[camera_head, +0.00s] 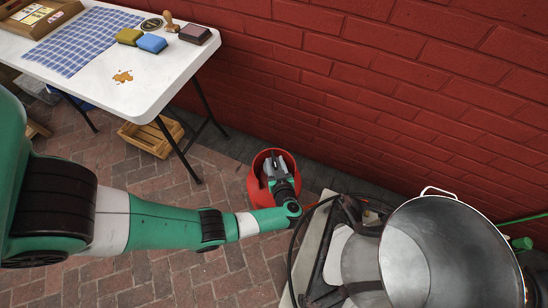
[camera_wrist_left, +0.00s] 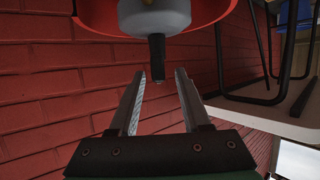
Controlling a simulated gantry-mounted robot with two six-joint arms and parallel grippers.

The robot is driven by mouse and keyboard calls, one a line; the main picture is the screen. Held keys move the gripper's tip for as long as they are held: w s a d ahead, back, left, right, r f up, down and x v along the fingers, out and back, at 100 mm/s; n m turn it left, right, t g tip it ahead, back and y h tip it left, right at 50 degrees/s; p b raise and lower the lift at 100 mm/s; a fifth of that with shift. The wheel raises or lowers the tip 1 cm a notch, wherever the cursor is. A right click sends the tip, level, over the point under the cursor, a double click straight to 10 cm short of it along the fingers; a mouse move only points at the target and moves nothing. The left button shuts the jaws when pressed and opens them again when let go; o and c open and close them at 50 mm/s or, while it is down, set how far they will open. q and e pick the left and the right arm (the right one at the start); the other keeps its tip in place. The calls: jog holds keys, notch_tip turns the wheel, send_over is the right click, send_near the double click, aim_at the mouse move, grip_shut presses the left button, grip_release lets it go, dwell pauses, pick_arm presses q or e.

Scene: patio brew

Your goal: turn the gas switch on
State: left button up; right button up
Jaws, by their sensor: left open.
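The red gas cylinder (camera_head: 257,186) stands on the brick floor by the wall. My left gripper (camera_head: 271,163) is over its top and hides much of the valve in the head view. In the left wrist view, the cylinder's red collar (camera_wrist_left: 95,16) curves around a grey rounded valve body (camera_wrist_left: 155,15). A dark stem-like switch (camera_wrist_left: 157,57) sticks out from it toward the gripper. The left jaws are open and empty, one finger on each side of the switch's end, with gaps visible. My right gripper is not in view.
A steel pot (camera_head: 452,255) stands on the burner frame at the right. A dark hose (camera_head: 293,250) runs beside it. A white table (camera_head: 110,95) with sponges and a cloth is at upper left, a wooden crate (camera_head: 150,136) below. The red brick wall (camera_head: 340,75) is close behind.

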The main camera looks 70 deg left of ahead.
pick_arm(q)
jog(key=p+v, duration=0.3)
jog(key=v, duration=0.6)
jog(key=shift+d, duration=0.2)
jog(key=shift+r, duration=0.15)
